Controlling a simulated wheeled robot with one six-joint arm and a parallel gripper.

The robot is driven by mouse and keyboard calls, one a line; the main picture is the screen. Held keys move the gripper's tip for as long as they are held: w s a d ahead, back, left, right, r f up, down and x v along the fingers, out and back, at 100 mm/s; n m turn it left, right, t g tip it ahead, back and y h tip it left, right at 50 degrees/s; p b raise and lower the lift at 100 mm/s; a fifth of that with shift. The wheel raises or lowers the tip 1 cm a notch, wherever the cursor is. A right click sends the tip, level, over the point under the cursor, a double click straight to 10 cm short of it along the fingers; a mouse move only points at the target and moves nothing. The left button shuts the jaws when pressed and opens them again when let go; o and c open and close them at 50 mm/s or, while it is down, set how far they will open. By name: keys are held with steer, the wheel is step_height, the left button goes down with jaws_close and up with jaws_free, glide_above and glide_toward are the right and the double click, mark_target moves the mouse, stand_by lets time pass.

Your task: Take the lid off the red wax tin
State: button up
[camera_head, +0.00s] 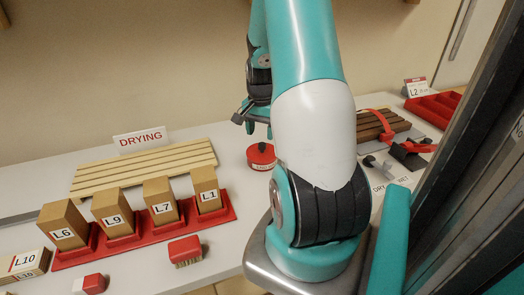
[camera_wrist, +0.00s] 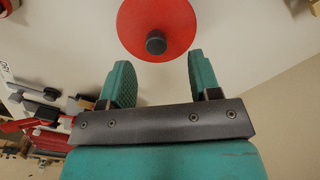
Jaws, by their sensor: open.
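The red wax tin (camera_head: 262,160) stands on the white bench, right of the slatted rack, with a dark knob on top of its red lid. In the wrist view the round red lid (camera_wrist: 160,20) with its dark knob (camera_wrist: 156,43) lies just beyond my fingertips, roughly in line with the gap between them. My gripper (camera_wrist: 158,72) is open and empty, its two teal fingers apart. In the head view my gripper (camera_head: 252,122) hangs above and slightly behind the tin, partly hidden by my arm. The lid appears to sit on the tin.
A slatted wooden rack (camera_head: 140,168) lies behind a red tray (camera_head: 232,212) holding several labelled wooden blocks. A red brush (camera_head: 186,250) lies in front. At the right are a dark slatted rack (camera_head: 382,124), a red strap (camera_head: 383,124) and a red bin (camera_head: 434,107). Bench around the tin looks clear.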

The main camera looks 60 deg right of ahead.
mark_target(262, 144)
steer(key=shift+s+f+p, duration=0.15)
steer(key=shift+f+p, duration=0.2)
steer(key=shift+f, duration=1)
steer(key=shift+s+f+p, duration=0.1)
steer(key=shift+f+p, duration=0.25)
steer(key=shift+f, duration=1)
steer(key=c, duration=1)
